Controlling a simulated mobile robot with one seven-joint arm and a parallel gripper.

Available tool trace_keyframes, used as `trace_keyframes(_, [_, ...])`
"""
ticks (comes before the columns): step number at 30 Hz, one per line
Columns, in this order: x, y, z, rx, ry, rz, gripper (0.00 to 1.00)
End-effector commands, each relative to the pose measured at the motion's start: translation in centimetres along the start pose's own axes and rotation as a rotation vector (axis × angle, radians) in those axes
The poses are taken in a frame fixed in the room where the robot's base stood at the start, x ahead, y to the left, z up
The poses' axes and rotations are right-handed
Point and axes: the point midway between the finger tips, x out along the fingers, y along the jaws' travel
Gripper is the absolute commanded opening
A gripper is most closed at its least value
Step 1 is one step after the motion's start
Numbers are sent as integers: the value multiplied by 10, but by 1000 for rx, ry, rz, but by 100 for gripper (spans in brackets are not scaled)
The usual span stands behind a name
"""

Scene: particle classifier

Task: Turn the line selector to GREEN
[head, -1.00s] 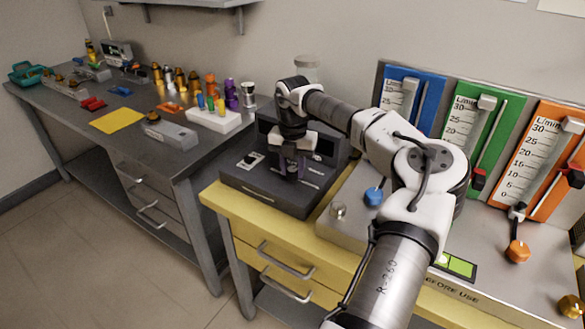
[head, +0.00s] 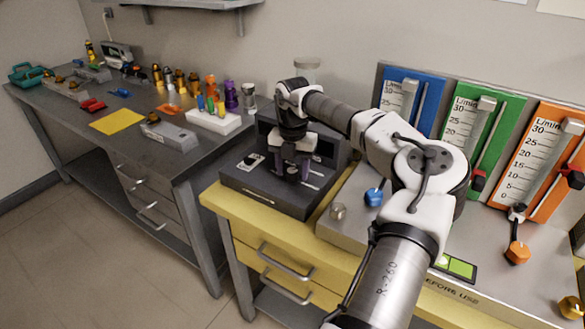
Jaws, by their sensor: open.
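My gripper (head: 291,176) is open, pointing down over the dark grey device (head: 262,196) on the yellow bench. Its two fingers stand apart, with nothing seen between them. No part in view is readably marked as the line selector. A small silver knob (head: 338,211) sits at the left end of the grey flowmeter base, to the right of the gripper and apart from it. A blue knob (head: 373,197) is near it. The green flowmeter panel (head: 503,117) stands between the blue panel (head: 432,92) and the orange panel (head: 534,143). My arm hides part of the base.
An orange knob (head: 517,253) and a green display (head: 457,267) are on the base's right part. A grey table (head: 62,118) at left holds a white rack (head: 213,122), a yellow sheet (head: 117,121) and several small parts. Floor is clear in front.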

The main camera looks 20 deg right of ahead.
Motion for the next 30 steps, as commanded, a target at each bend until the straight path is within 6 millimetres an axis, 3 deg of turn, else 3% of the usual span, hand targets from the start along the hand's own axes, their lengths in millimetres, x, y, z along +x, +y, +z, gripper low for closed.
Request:
trace_keyframes(5, [-12, 0, 1, 0, -4, 0, 52])
trace_keyframes(21, [-122, 0, 1, 1, -2, 0, 52])
trace_keyframes(30, [-139, 0, 0, -1, 0, 1, 52])
